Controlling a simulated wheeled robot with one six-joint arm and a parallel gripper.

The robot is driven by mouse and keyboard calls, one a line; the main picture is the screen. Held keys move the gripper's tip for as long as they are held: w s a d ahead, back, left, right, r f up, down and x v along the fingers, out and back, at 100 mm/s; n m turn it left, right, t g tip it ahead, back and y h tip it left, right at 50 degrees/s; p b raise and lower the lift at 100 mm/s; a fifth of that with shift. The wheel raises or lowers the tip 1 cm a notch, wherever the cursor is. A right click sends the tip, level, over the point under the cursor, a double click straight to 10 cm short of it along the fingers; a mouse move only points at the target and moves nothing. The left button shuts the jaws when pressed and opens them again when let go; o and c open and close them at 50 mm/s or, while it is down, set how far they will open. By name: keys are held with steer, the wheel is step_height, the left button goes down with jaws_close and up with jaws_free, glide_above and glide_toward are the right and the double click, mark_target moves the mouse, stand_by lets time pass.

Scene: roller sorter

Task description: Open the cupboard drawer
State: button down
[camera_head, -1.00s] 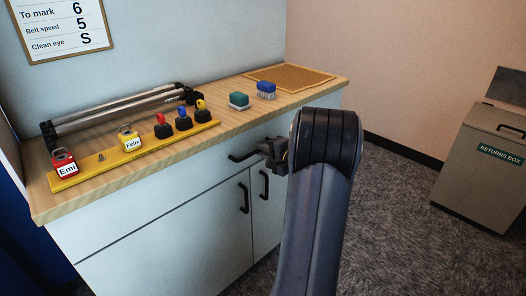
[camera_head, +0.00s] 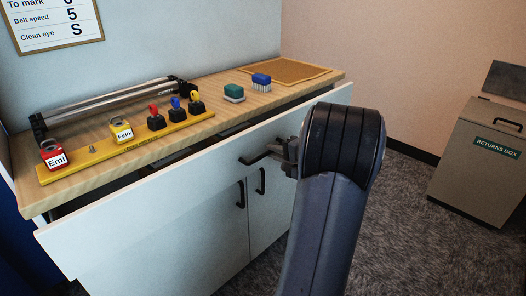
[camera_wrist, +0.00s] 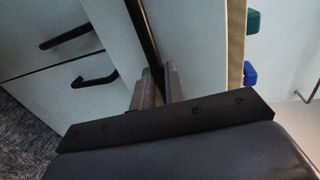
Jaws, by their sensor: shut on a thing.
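The cupboard drawer (camera_head: 150,222) is partly open, its white front standing out from under the wooden worktop with a dark gap behind it. The black drawer handle (camera_head: 262,152) is a horizontal bar on that front. My gripper (camera_head: 287,152) is shut on the right part of the handle, and my arm hides some of the drawer front. In the wrist view my gripper (camera_wrist: 160,88) has its two grey fingers on either side of the dark handle bar (camera_wrist: 148,45).
Two cupboard doors with black handles (camera_head: 241,194) are below. On the worktop (camera_head: 205,95) are a yellow strip (camera_head: 135,146) with padlocks and coloured knobs, a metal roller (camera_head: 110,99), green and blue brushes (camera_head: 262,82) and a cork mat. A returns box (camera_head: 480,165) stands right; carpet between is clear.

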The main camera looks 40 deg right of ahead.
steer(key=f+b+v, duration=0.2)
steer(key=f+v, duration=0.1)
steer(key=v, duration=1.3)
steer(key=shift+s+f+b, duration=0.2)
steer(key=shift+s+b, duration=0.2)
steer(key=shift+s, duration=0.25)
steer(key=shift+d, duration=0.15)
steer(key=c, duration=1.5)
jaws_free()
steer(key=shift+o, duration=0.2)
steer(key=p+v, duration=0.2)
steer(key=v, duration=0.8)
steer(key=shift+s, duration=0.35)
steer(key=shift+d+r, duration=0.1)
steer(key=shift+d, duration=0.05)
